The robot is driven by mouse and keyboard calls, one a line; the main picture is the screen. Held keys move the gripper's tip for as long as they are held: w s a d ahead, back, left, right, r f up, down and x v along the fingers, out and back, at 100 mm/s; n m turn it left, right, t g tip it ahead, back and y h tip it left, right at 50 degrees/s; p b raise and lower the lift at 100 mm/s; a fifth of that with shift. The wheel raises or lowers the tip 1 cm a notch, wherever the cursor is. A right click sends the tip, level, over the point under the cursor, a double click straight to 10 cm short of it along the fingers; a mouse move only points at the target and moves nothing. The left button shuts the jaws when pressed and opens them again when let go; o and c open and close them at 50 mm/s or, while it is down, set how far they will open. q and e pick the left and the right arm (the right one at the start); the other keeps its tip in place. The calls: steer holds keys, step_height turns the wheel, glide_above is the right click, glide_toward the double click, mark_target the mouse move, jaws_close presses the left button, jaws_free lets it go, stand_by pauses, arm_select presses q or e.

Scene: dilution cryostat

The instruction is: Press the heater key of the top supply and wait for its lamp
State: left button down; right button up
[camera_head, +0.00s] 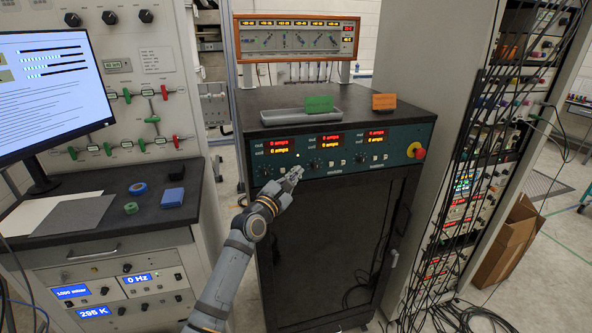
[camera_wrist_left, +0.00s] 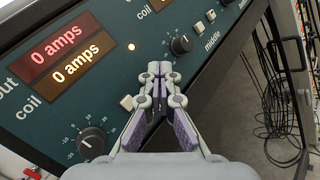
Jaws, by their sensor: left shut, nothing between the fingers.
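The dark teal supply panel (camera_head: 345,149) has three groups of red and amber readouts side by side. The left group reads 0 amps twice, seen large in the left wrist view (camera_wrist_left: 77,60). A small lamp (camera_wrist_left: 131,46) right of these readouts glows warm white; it also shows in the head view (camera_head: 297,155). My left gripper (camera_head: 295,172) is shut and empty at the panel's lower left part. In the left wrist view its fingertips (camera_wrist_left: 159,70) are below the lamp, over the key area. One pale key (camera_wrist_left: 127,103) shows left of the fingers. Any key behind them is hidden, and contact cannot be told.
A black knob (camera_wrist_left: 91,142) is left of the fingers and another (camera_wrist_left: 181,45) is right of them, near the "middle" label. A red emergency knob (camera_head: 416,150) is at the panel's right end. A grey tray (camera_head: 283,117) lies on top. Cables (camera_head: 470,130) hang at right.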

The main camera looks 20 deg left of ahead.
arm_select(q)
steer(key=shift+s+d+p, duration=0.45)
steer(key=shift+s+p, duration=0.15)
steer(key=shift+s, duration=0.1)
steer(key=s+d+p, duration=0.1)
steer(key=s, duration=0.1)
steer(key=s+d+p, duration=0.1)
steer(key=s+p, duration=0.1)
steer(key=shift+d, duration=0.4)
